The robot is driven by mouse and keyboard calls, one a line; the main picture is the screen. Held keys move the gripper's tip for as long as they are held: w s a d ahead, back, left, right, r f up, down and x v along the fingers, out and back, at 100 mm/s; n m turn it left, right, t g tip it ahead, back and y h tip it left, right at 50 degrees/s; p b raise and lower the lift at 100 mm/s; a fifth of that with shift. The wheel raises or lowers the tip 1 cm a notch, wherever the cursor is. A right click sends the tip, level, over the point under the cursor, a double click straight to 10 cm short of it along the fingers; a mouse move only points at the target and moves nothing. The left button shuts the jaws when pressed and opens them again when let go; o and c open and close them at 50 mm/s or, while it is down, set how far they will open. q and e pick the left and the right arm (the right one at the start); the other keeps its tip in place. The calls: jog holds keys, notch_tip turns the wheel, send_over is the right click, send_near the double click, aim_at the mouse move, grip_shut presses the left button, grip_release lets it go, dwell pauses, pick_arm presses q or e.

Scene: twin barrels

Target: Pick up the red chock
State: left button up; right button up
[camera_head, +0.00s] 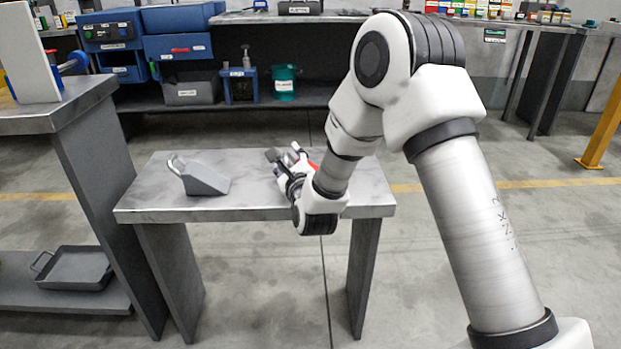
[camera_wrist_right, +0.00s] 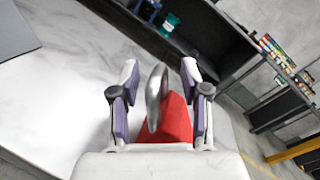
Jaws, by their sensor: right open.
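The red chock (camera_wrist_right: 178,122) lies between the two open fingers of my right gripper (camera_wrist_right: 160,98) in the right wrist view. Its grey handle (camera_wrist_right: 156,92) stands up between the fingers, with a gap on each side. In the head view only a small red part of the chock (camera_head: 313,165) shows on the small grey table; my right gripper (camera_head: 290,160) hides the rest. A grey chock (camera_head: 203,178) with a handle sits at the left of the same table. My left gripper is not in view.
The small grey table (camera_head: 235,208) has bare room between the grey chock and my right gripper. A taller grey bench (camera_head: 60,112) stands close at its left, with a grey tray (camera_head: 76,268) on its lower shelf. Blue boxes and a teal bucket (camera_head: 284,82) stand behind.

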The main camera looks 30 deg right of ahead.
grip_shut()
